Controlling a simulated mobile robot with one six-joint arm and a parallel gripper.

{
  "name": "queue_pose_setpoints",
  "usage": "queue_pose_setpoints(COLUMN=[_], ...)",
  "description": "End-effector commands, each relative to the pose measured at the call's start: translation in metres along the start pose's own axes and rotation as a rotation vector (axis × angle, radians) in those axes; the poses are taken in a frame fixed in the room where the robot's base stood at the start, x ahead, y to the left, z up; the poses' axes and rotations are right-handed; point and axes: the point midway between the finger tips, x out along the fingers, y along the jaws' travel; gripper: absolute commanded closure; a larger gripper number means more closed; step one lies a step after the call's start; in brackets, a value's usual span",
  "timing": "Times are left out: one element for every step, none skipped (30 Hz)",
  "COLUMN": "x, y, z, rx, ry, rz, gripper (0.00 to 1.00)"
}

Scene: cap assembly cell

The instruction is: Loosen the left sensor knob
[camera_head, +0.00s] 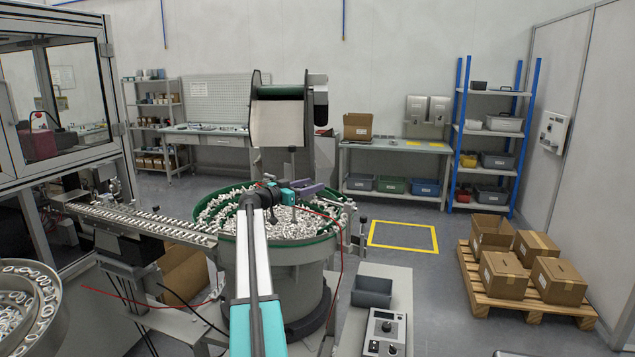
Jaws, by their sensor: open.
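My arm reaches from the bottom edge over the bowl feeder, a round bowl with a green inner track (326,238) full of small pale parts. My gripper (308,189) is at the arm's far end above the bowl, small and partly hidden by my own wrist; I see nothing held in it. A dark upright post (291,160) with a small head stands behind my wrist. Another small dark fitting (361,229) is on a post right of the bowl. I cannot tell which of these carries the left sensor knob; no knob shows clearly.
A linear track (150,221) with parts runs left from the bowl to a glazed machine (62,90). A hopper (277,120) stands behind. A grey bin (372,292) and control box (385,331) are at front right. Cartons on a pallet (478,293) stand far right.

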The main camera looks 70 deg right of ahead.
Motion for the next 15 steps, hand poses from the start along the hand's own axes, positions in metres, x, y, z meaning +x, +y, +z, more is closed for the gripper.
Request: queue_pose_setpoints(x=[0.008, 0.012, 0.016, 0.018, 0.021, 0.023, 0.025, 0.027, 0.028, 0.029, 0.030, 0.030, 0.031, 0.031, 0.031], y=[0.000, 0.000, 0.000, -0.001, -0.001, 0.000, 0.000, 0.000, 0.000, 0.001, 0.001, 0.001, 0.001, 0.001, 0.001], z=[-0.002, -0.002, -0.002, -0.002, -0.002, -0.002, -0.002, -0.001, -0.001, -0.001, -0.001, 0.000, 0.000, 0.000, 0.000], rx=[0.000, 0.000, 0.000, 0.000, 0.000, -0.001, -0.001, -0.001, -0.001, -0.001, -0.001, -0.001, 0.000, 0.000, 0.000], ry=[0.000, 0.000, 0.000, 0.000, 0.000, 0.000, 0.000, 0.000, 0.000, 0.000, 0.000, 0.000, 0.000, 0.000, 0.000], rz=[0.002, 0.002, 0.001, 0.001, 0.001, 0.001, 0.001, 0.001, 0.001, 0.001, 0.001, 0.001, 0.001, 0.001, 0.001], gripper=[0.53, 0.53, 0.53, 0.53, 0.53, 0.53, 0.53, 0.53, 0.53, 0.53, 0.53, 0.53, 0.53, 0.53, 0.53])
